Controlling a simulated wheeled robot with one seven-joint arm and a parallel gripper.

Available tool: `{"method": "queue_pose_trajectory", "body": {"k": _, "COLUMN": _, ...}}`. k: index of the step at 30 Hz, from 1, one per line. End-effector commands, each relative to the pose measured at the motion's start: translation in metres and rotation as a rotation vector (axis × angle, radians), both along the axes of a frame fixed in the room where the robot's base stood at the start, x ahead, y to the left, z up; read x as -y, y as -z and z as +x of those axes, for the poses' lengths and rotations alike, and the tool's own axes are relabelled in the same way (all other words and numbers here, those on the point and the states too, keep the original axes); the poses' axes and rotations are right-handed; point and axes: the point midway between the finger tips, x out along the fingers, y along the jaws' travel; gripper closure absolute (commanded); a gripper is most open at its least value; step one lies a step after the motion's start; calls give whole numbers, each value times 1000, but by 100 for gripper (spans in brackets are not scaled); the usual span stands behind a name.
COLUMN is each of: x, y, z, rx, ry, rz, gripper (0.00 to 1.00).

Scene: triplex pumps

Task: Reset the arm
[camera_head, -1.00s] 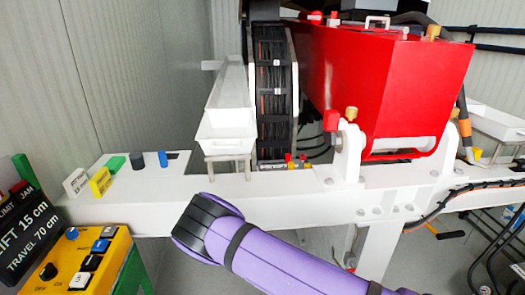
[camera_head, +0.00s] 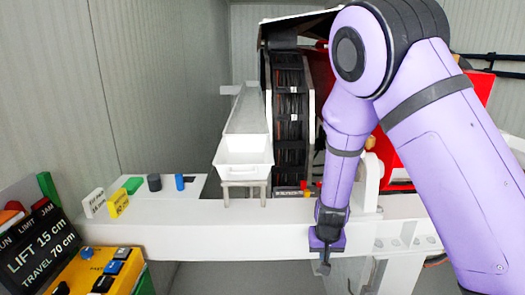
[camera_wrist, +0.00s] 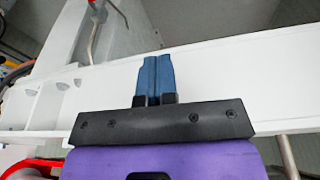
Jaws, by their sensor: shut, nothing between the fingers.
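My purple arm (camera_head: 440,120) rises across the right of the head view, bends at a high elbow and hangs down. My gripper (camera_head: 325,262) points down at its end, in front of the white beam (camera_head: 180,238). In the wrist view my gripper (camera_wrist: 155,75) shows two blue fingers pressed together, with nothing between them. The white beam (camera_wrist: 225,78) lies behind the fingers. I cannot tell whether they touch it.
The red pump housing (camera_head: 400,160) is partly hidden behind my arm. A white trough (camera_head: 245,150) stands on the beam left of a black cable chain (camera_head: 288,120). A yellow control box (camera_head: 130,262) and a black sign (camera_head: 40,250) are at lower left. Small coloured blocks (camera_head: 133,185) sit on a white plate.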

Motion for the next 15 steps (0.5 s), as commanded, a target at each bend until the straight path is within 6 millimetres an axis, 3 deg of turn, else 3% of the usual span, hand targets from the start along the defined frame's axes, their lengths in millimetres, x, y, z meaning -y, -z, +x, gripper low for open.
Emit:
{"method": "queue_pose_trajectory", "body": {"k": 3, "x": 3, "y": -43, "z": -5, "rx": 6, "ry": 0, "rz": 68, "gripper": 100}}
{"method": "queue_pose_trajectory", "body": {"k": 15, "x": 27, "y": -169, "z": -47, "rx": 41, "ry": -40, "rz": 213, "gripper": 100}}
